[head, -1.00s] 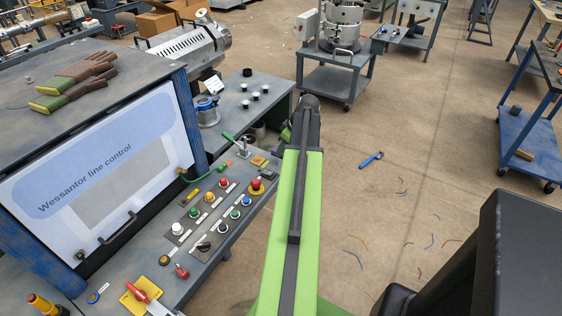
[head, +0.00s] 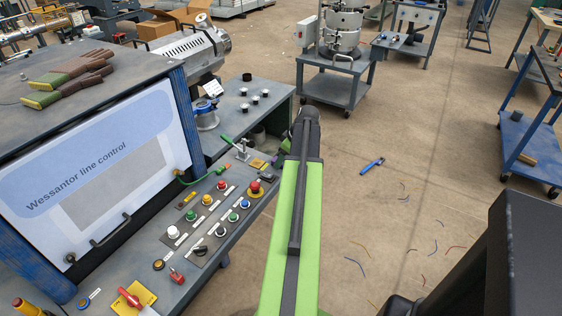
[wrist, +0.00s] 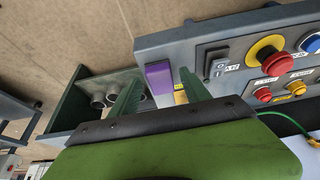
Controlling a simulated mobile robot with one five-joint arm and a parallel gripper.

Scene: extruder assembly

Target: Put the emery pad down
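The emery pad appears to be the purple block (wrist: 158,77) in the wrist view, at the corner of the grey control console. My gripper (wrist: 160,84) has its two green fingers spread, pointing toward the pad from either side. A gap shows between the pad and each finger, so the gripper looks open. Whether the pad rests fully on the console is hard to tell. In the head view my green arm reaches forward past the console's right edge and hides most of the gripper and pad.
A bench (head: 222,128) with small dark cups stands beyond. A blue-handled tool (head: 372,166) and wire scraps lie on the floor. Open floor is to the right.

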